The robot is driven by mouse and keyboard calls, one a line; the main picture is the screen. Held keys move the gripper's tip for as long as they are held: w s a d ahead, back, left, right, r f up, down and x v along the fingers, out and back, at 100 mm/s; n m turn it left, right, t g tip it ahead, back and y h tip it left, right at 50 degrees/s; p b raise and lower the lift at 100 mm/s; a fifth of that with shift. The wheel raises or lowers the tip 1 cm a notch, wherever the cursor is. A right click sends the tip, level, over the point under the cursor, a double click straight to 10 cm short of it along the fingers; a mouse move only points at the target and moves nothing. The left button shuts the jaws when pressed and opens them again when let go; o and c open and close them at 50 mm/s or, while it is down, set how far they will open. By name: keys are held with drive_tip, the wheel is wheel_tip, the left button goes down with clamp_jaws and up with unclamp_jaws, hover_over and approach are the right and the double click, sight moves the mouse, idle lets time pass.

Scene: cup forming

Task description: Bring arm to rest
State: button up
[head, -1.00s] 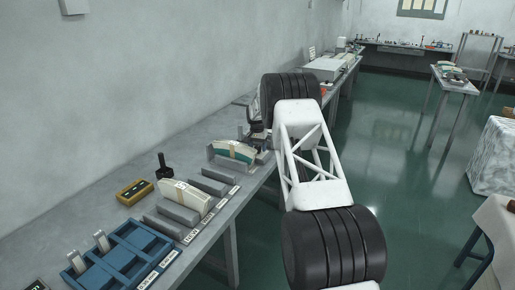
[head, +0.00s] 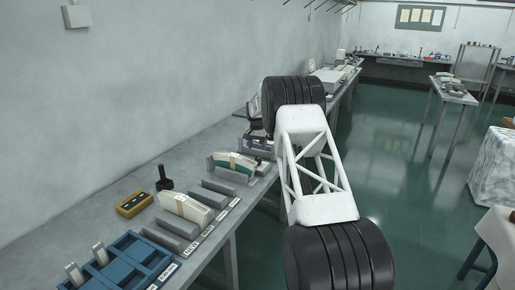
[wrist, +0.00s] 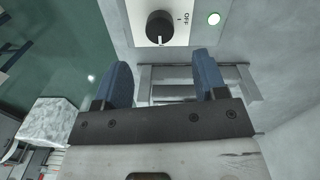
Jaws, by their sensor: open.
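My gripper (wrist: 162,82) shows in the wrist view with its two blue fingers apart and nothing between them. Below the fingers is a grey bench surface with a grey metal frame or bracket (wrist: 195,75). In the head view my white arm reaches forward along the bench's right edge. The arm's black joint hides most of the gripper there.
The long grey bench (head: 110,200) runs along the left wall. It carries a blue tray (head: 130,262), a yellow box (head: 134,204), a black-handled tool (head: 164,178) and pale curved pieces (head: 186,207) in grey holders. Green floor (head: 400,200) is open to the right.

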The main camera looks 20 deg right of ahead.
idle(0.3)
